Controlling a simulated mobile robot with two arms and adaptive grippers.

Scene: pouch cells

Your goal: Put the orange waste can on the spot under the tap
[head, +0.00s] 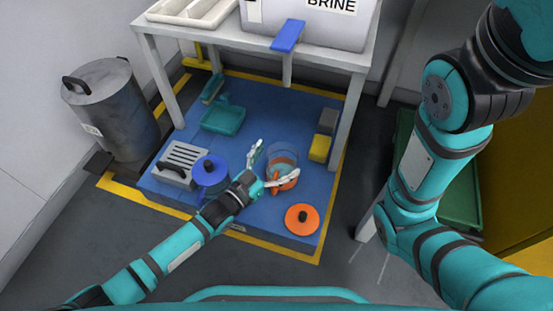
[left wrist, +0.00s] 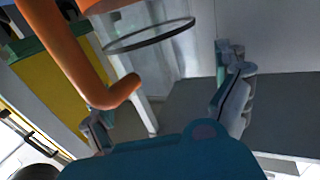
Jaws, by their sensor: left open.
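The orange waste can (head: 283,158) appears to be the clear-walled vessel with orange parts on the blue platform, below the table. In the left wrist view its orange handle (left wrist: 75,60) looms close, with a dark ring and clear wall behind. My left gripper (head: 270,168) is open, one finger on the can's left and the other across its lower front; I cannot tell whether they touch it. In the left wrist view the fingers (left wrist: 168,108) stand wide apart. The blue tap (head: 288,35) sticks out from the brine tank above. No marked spot is distinguishable. My right gripper is out of view.
An orange lid (head: 302,219) with a black knob lies on the blue platform (head: 262,108). A blue-lidded can (head: 210,170), grey slotted box (head: 181,162), teal dustpan (head: 222,120) and yellow block (head: 320,148) surround the area. The white table (head: 213,46) stands overhead.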

